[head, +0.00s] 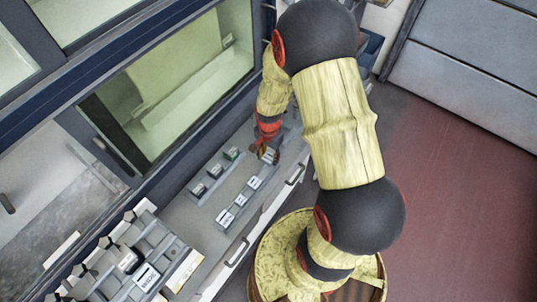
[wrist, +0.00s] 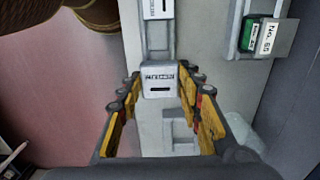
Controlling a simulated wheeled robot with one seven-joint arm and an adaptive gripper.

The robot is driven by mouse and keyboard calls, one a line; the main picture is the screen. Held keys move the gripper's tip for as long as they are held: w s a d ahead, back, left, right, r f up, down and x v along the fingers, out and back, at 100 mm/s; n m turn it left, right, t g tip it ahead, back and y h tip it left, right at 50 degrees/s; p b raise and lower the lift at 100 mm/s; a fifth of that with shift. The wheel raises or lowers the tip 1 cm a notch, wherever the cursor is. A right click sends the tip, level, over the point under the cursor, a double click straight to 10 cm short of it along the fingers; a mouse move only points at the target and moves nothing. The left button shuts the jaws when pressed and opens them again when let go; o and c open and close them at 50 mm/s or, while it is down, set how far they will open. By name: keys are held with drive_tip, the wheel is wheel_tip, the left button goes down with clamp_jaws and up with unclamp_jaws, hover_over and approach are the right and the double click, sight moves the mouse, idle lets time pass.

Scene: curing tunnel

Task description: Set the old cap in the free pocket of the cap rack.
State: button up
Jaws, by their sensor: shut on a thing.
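My gripper (head: 266,148) is over the far end of a grey rack strip on the ledge. In the wrist view its yellow fingers (wrist: 160,82) are shut on a white cap with dark lettering and a dark slot (wrist: 160,84). The head view shows little of this cap between the fingers. The rack strip (wrist: 143,45) runs beneath and beyond it, with another white cap (wrist: 157,9) farther along. In the head view several white caps (head: 254,183) stand in that row. A bare stepped recess (wrist: 178,128) shows nearer the palm. I cannot tell whether the held cap touches the rack.
A parallel row of dark blocks, one green (head: 232,153), stands beside the rack; a green and white one shows in the wrist view (wrist: 264,37). A larger stepped rack (head: 185,266) is at lower left. A glazed cabinet (head: 180,85) borders the ledge; the red floor (head: 450,190) is clear.

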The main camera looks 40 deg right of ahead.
drive_tip(key=shift+f+b, duration=1.35)
drive_tip(key=shift+f, duration=0.8)
drive_tip(key=shift+s+f+b, duration=0.1)
drive_tip(key=shift+f+b, duration=0.65)
drive_tip(key=shift+f, duration=0.25)
drive_tip(key=o, duration=1.3)
drive_tip(key=shift+o, duration=0.3)
drive_tip(key=shift+r, duration=0.1)
wheel_tip(320, 180, up, 12)
drive_tip(key=shift+f, duration=0.1)
